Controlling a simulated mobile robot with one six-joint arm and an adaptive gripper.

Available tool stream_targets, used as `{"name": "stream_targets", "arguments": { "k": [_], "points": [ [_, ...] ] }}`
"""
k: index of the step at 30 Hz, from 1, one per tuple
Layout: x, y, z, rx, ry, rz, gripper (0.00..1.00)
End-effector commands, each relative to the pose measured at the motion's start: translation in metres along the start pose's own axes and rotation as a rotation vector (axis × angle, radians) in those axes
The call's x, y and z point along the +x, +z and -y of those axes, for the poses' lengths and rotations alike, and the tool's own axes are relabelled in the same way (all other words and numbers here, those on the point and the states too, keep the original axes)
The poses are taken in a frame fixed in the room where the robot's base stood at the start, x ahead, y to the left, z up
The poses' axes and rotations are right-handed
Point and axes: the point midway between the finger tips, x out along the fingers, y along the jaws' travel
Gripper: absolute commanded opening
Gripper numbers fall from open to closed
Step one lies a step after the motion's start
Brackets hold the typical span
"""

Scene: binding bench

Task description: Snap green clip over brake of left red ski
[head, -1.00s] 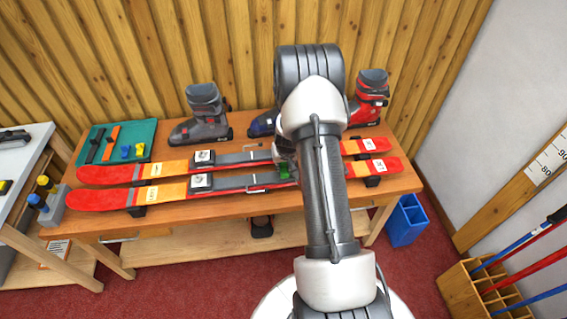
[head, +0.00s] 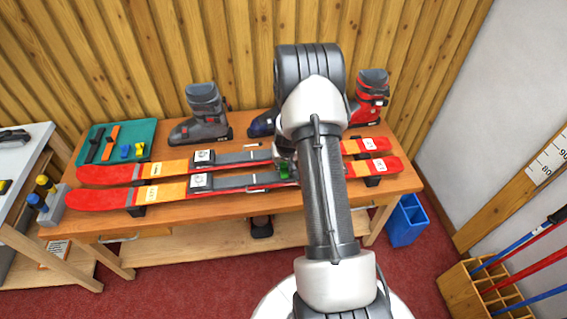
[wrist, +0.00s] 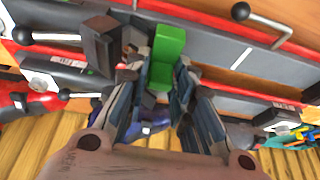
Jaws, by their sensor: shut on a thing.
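My gripper (wrist: 160,85) is shut on the green clip (wrist: 168,50). In the head view the green clip (head: 284,169) shows beside my arm, above or against the rear part of the near red ski (head: 200,186); contact cannot be told. The far red ski (head: 135,172) lies parallel behind it. Both skis have grey bindings. In the wrist view, black-knobbed levers (wrist: 63,95) stick out around the bindings, and a dark block (wrist: 101,43) is just left of the clip. My arm hides part of both skis. Whether the clip touches a brake cannot be told.
A grey boot (head: 203,115), a blue boot (head: 262,124) and a red boot (head: 370,97) stand behind the skis. The front bench edge (head: 200,215) is clear.

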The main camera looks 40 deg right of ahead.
Motion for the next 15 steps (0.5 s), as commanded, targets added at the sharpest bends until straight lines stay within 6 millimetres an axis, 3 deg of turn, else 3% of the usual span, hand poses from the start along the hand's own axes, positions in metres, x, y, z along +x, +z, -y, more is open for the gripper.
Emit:
{"name": "stream_targets", "arguments": {
  "k": [15],
  "points": [
    [0.012,0.005,0.0,0.0,0.0,0.0,0.0]
  ]
}}
